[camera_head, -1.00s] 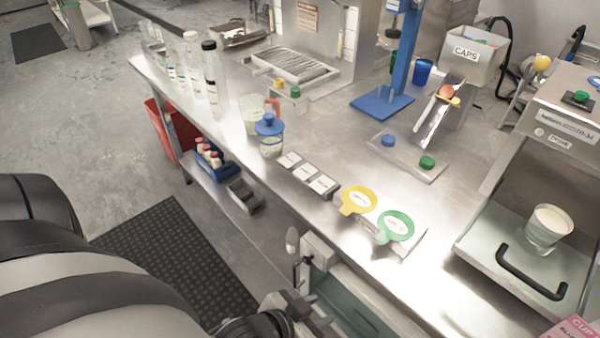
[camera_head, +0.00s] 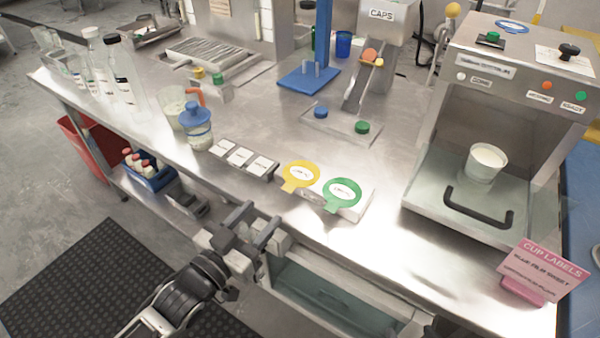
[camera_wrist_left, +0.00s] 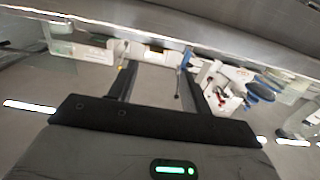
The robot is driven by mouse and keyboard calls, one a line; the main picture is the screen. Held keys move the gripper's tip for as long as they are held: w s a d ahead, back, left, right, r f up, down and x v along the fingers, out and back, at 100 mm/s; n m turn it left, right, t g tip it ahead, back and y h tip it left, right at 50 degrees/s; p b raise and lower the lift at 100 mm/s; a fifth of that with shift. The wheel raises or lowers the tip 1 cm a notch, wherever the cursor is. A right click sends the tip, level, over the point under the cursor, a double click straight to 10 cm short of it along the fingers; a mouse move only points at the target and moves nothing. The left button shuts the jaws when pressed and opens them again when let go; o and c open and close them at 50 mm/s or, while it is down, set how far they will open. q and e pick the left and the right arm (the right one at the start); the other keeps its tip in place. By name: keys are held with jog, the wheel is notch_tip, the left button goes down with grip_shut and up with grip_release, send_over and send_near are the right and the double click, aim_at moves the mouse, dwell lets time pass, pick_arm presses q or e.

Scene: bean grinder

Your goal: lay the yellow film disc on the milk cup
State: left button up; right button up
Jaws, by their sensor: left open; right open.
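The yellow film disc (camera_head: 300,174) lies flat by the front edge of the steel counter, its tab pointing to the front left. A green film disc (camera_head: 342,192) lies beside it on a pale block. A cup with white contents (camera_head: 486,162), which looks like the milk cup, stands upright inside the open steel machine (camera_head: 455,135) at right. My left gripper (camera_head: 258,226) is open and empty in front of the counter edge, below and left of the yellow disc. Its spread fingers also show in the left wrist view (camera_wrist_left: 153,75). My right gripper does not show.
A black handle (camera_head: 478,207) fronts the machine. A pink cup-labels sign (camera_head: 540,272) stands at front right. Small labelled tiles (camera_head: 240,157) and a blue-lidded jar (camera_head: 197,130) lie left of the discs. The counter between the green disc and the machine is clear.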

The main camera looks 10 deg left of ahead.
aim_at(283, 206)
pick_arm(q)
jog(key=x, duration=0.7)
jog(key=shift+w+d+p, duration=0.15)
jog(key=shift+d+p, duration=0.2)
jog(key=shift+p, duration=0.05)
jog(key=c, duration=1.1)
